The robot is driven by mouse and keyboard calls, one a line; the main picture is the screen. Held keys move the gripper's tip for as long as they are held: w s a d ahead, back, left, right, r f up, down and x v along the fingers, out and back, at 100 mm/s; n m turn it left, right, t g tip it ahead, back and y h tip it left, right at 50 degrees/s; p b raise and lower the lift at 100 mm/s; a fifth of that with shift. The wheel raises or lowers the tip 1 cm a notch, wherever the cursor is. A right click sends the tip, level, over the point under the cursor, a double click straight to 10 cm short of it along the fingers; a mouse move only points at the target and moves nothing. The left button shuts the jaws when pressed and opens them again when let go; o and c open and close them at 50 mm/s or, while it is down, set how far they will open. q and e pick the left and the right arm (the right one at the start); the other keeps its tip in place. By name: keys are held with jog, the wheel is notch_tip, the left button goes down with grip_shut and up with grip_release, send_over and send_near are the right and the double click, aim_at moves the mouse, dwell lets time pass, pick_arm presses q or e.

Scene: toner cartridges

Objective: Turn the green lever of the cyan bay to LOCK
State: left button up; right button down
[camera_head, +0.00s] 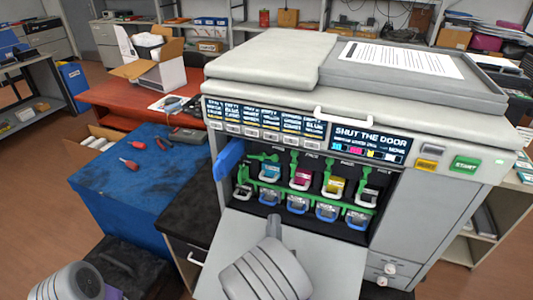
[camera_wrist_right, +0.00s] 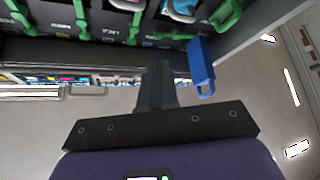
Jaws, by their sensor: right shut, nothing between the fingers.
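The cyan bay is the leftmost colour bay in the open printer front, with a cyan cartridge (camera_head: 270,171). Its green lever (camera_head: 263,157) lies roughly level above the cartridge, while the levers of the magenta and yellow bays stand more upright. Any LOCK mark is too small to read. My right gripper (camera_head: 273,222) is shut and empty, in front of and below the bays, apart from the levers. It also shows shut in the right wrist view (camera_wrist_right: 158,72), below green parts whose bay I cannot tell. My left gripper is out of view.
The printer door (camera_head: 215,245) hangs open below the bays. A blue latch (camera_head: 229,159) sticks out at the opening's left edge, also in the right wrist view (camera_wrist_right: 201,68). The display (camera_head: 368,142) reads SHUT THE DOOR. A blue cabinet (camera_head: 120,195) stands at left.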

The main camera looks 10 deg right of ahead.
send_near(263, 157)
jog(key=shift+w+d+r, duration=1.5)
jog(key=shift+w+d, duration=0.3)
jog(key=shift+d, duration=0.4)
jog(key=shift+b, duration=0.3)
